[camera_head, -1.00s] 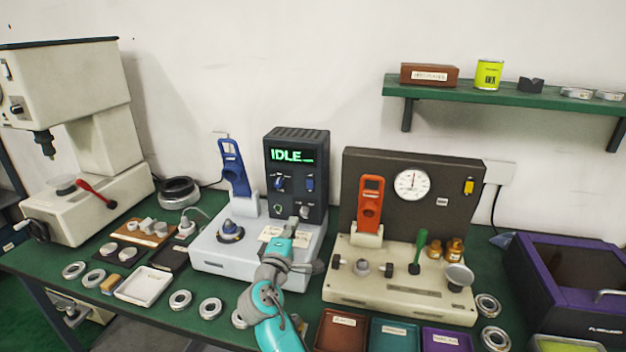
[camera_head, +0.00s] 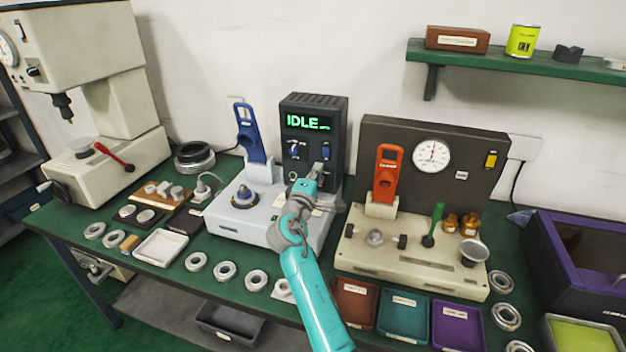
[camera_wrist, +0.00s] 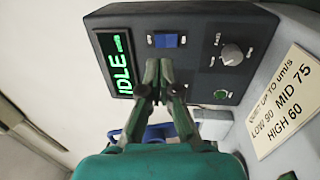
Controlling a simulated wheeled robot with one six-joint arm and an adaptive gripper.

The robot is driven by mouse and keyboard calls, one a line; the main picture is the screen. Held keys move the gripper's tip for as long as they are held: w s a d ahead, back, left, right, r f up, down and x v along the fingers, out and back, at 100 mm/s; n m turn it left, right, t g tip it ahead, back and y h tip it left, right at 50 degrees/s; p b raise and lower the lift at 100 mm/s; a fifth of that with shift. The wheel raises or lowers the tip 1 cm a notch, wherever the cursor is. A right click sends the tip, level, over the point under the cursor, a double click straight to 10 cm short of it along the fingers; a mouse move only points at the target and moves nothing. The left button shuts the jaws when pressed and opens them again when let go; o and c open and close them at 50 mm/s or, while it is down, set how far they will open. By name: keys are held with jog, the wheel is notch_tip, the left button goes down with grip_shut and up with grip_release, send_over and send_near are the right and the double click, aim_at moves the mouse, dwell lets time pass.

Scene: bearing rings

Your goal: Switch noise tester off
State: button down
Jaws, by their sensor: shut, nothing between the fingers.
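The noise tester's dark control box (camera_head: 312,105) stands on a pale grey base at the back of the bench. Its green display (camera_head: 308,122) reads IDLE, and this display also shows in the wrist view (camera_wrist: 117,62). A left blue switch (camera_head: 293,147) and a right blue switch (camera_head: 333,147) sit below it. The right switch shows clear of my fingers in the wrist view (camera_wrist: 166,41); the left one seems hidden behind them. My gripper (camera_head: 319,167) is shut and empty, in front of the panel's lower part. I cannot tell whether its tips (camera_wrist: 158,66) touch.
A grey knob (camera_wrist: 231,54) and green button (camera_wrist: 221,94) lie low on the panel. A blue handled part (camera_head: 250,135) stands left of the box. The gauge tester (camera_head: 375,140) with an orange part stands right. Rings and trays line the front edge.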

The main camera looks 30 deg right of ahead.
aim_at(327, 149)
jog(key=x, duration=0.7)
jog(key=shift+d, duration=0.1)
jog(key=shift+w+d, duration=0.15)
jog(key=shift+w+d+r, duration=0.15)
jog(key=shift+r, duration=0.05)
